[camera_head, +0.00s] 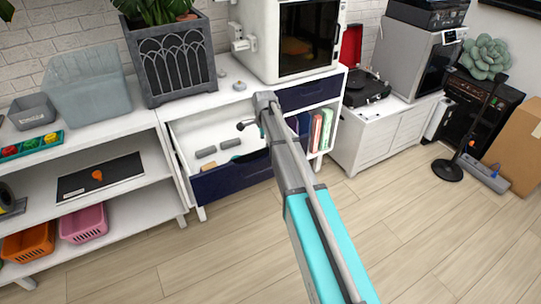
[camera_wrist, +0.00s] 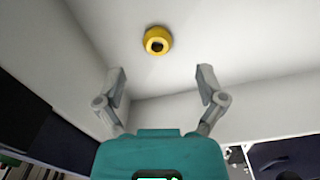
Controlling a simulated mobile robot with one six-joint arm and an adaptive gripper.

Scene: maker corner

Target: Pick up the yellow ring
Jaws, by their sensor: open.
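The yellow ring (camera_wrist: 157,40) shows at the top centre of the wrist view, with a dark hole in its middle. It rests on a smooth white surface. My gripper (camera_wrist: 161,78) is open, with its two grey fingers spread and nothing between them. The ring lies beyond the fingertips, roughly midway between them, and is not touched. In the head view I cannot make out the ring; my arm reaches over the open white drawer (camera_head: 183,136) and covers part of it.
The drawer holds grey blocks (camera_head: 205,152) and has a navy front (camera_head: 232,180). A white machine (camera_head: 262,45) stands on the cabinet above. A shelf at left holds a teal tray (camera_head: 52,145), orange basket (camera_head: 28,243) and pink basket (camera_head: 82,224). The wooden floor (camera_head: 400,225) at right is clear.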

